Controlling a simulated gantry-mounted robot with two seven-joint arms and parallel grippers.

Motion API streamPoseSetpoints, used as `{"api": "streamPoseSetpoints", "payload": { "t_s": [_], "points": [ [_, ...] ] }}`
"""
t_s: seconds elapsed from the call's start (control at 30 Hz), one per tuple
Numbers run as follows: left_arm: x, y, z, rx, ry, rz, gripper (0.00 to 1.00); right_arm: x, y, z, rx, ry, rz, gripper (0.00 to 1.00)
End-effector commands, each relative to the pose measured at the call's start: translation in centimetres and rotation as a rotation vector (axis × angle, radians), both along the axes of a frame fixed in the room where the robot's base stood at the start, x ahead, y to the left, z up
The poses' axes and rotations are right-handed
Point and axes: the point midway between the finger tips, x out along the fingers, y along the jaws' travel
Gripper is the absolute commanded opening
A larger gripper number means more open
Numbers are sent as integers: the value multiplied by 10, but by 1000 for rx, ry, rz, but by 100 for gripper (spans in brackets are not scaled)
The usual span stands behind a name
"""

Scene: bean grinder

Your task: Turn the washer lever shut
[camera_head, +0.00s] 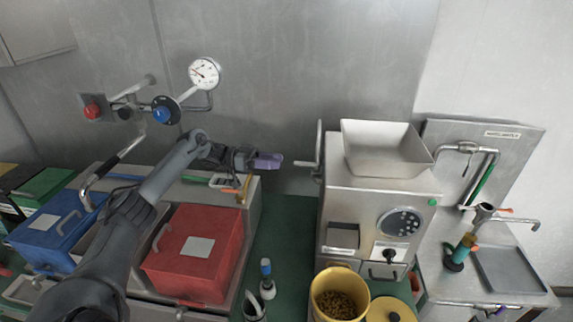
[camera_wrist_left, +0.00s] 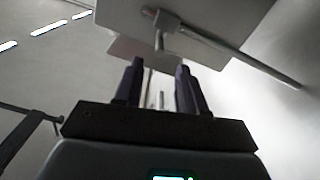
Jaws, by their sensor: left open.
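A sink-like unit with a pipe (camera_head: 465,148) and a green-handled part (camera_head: 483,183) stands at the right in the head view. My left gripper (camera_head: 268,161) has purple fingers and points right, in mid-air left of the grinder's crank (camera_head: 310,163). In the left wrist view the left gripper (camera_wrist_left: 158,85) is open and nothing shows held between its fingers. My right gripper is out of view.
The grinder (camera_head: 345,205) with its hopper (camera_head: 385,165) stands between my left gripper and the sink unit. A red box (camera_head: 195,275) and a blue box (camera_head: 50,235) are at left. A yellow container (camera_head: 318,300) of beans is in front. A pressure gauge (camera_head: 204,73) is on the wall.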

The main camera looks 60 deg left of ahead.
Motion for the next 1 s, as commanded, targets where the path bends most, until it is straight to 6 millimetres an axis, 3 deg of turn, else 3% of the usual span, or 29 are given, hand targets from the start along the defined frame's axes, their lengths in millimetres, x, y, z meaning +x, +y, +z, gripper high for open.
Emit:
{"api": "streamPoseSetpoints", "payload": {
  "t_s": [0.3, 0.77, 1.0],
  "points": [
    [-22, 18, -1, 1, 2, 0, 40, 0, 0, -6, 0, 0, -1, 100],
    [-23, 19, 0, 0, 0, 0, 40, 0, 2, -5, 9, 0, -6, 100],
    [-23, 19, 26, 0, 0, 0, 40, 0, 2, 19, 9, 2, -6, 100]
  ]
}}
